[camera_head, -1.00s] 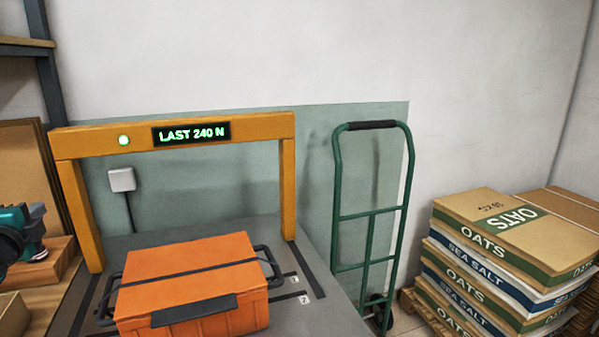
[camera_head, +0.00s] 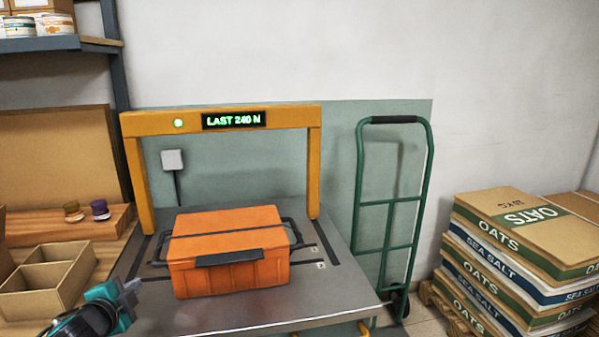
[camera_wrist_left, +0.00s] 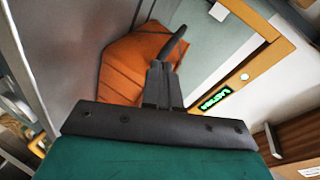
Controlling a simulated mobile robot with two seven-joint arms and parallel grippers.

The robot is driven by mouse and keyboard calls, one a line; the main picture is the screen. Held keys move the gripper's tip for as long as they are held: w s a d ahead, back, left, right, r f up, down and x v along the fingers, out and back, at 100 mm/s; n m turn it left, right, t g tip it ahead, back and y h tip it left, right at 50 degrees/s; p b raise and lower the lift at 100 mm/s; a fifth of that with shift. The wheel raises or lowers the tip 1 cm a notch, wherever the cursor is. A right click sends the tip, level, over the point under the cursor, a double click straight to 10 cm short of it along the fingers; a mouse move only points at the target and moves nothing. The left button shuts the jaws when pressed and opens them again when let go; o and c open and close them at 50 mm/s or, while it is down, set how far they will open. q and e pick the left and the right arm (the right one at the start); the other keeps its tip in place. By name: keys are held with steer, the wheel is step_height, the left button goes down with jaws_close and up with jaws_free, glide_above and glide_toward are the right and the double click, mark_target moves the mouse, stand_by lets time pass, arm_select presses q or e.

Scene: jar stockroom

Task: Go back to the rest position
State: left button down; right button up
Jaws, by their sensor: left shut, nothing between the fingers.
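My left gripper (camera_head: 132,288) is at the lower left of the head view, in front of the steel table (camera_head: 330,305) and left of the orange case. Its fingers are shut and empty, and they also show in the left wrist view (camera_wrist_left: 164,72). The orange case (camera_head: 228,275) with dark side handles rests on the table under the yellow frame (camera_head: 290,116). It also shows behind the fingers in the left wrist view (camera_wrist_left: 122,68), apart from them as far as I can tell. My right gripper is not in view.
A cardboard divided box (camera_head: 45,285) and two small jars (camera_head: 100,209) stand on wood at the left. A green hand truck (camera_head: 362,200) leans at the wall. Stacked sacks (camera_head: 515,245) fill the right. Floor shows between truck and sacks.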

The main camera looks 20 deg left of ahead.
arm_select(q)
steer(key=s+d+f+n+g+h, duration=0.1)
steer(key=s+d+f+h, duration=0.15)
steer(key=d+f, duration=0.35)
steer(key=s+d+f+n+h, duration=0.1)
steer(key=s+d+f+n, duration=0.2)
steer(key=d, duration=0.5)
steer(key=s+d+f+g+h, duration=0.1)
steer(key=s+d+f, duration=0.35)
steer(key=d, duration=0.25)
steer(key=s+d+f+n+h, duration=0.1)
steer(key=s+d, duration=0.1)
steer(key=d, duration=0.5)
steer(key=s+d+n+h, duration=0.2)
steer(key=d, duration=0.5)
steer(key=shift+s+d+f+g, duration=0.3)
steer(key=shift+s+f+g, duration=0.05)
steer(key=shift+s+g, duration=0.05)
